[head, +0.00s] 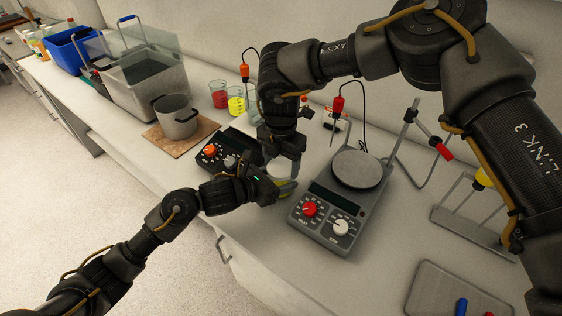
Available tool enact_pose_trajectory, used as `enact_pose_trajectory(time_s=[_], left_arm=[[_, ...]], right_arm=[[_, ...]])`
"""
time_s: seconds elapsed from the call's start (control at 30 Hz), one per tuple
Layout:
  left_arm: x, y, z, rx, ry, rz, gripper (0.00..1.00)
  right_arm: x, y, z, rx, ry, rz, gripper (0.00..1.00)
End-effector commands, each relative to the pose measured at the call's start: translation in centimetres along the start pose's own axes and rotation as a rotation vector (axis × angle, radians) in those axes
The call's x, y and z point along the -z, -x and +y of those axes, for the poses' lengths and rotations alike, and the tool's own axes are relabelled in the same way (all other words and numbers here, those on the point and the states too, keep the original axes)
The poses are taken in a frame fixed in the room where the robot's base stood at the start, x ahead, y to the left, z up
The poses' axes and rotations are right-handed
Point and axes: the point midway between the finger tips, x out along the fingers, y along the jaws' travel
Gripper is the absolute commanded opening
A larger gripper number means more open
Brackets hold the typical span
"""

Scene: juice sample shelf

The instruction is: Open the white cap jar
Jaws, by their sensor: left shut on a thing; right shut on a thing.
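The jar (279,170) stands upright over the front part of the counter, pale at its upper part, with some yellow showing low down. My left gripper (281,187) comes in from the left and is shut on the jar's lower side. My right gripper (284,163) reaches down from above and is shut at the jar's top, on the white cap. The fingers hide most of the cap, so I cannot tell whether it is still seated on the jar.
Hot plates stand close on both sides: one with a red knob (342,205) at right, one with an orange knob (211,151) at left. Behind are beakers with red (219,97) and yellow (236,104) liquid. A pot (175,118) is further left. A grey tray (425,290) lies front right.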

Motion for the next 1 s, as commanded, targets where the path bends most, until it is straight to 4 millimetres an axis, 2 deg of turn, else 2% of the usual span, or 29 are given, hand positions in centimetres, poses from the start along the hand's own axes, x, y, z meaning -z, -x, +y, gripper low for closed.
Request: enact_pose_trajectory(time_s=[0.03,0.1,0.3,0.43,0.73,0.77,0.9,1.0], left_arm=[[0.06,0.05,0.65,-0.015,0.006,0.003,0.00],[0.06,0.05,0.69,-0.016,0.007,0.003,0.00],[0.07,0.07,0.80,-0.018,0.008,0.004,0.00],[0.07,0.08,0.87,-0.020,0.008,0.004,0.00],[0.09,0.11,0.99,-0.022,0.009,0.004,0.00],[0.09,0.11,1.00,-0.022,0.009,0.004,0.00],[0.07,0.09,0.91,-0.020,0.008,0.004,0.00],[0.05,0.07,0.80,-0.018,0.006,0.003,0.00]], right_arm=[[0.14,-0.12,-0.29,0.010,0.119,0.005,0.39],[0.12,-0.12,-0.31,0.011,0.294,0.006,0.39],[0.08,-0.10,-0.35,0.012,0.678,0.008,0.39],[0.06,-0.12,-0.38,0.012,0.782,0.009,0.39],[0.01,-0.16,-0.46,0.015,0.795,0.009,0.39],[0.01,-0.16,-0.47,0.015,0.795,0.009,0.69],[0.03,-0.17,-0.44,0.014,0.795,0.009,0.88],[0.13,-0.18,-0.37,0.012,0.797,0.010,0.88]])
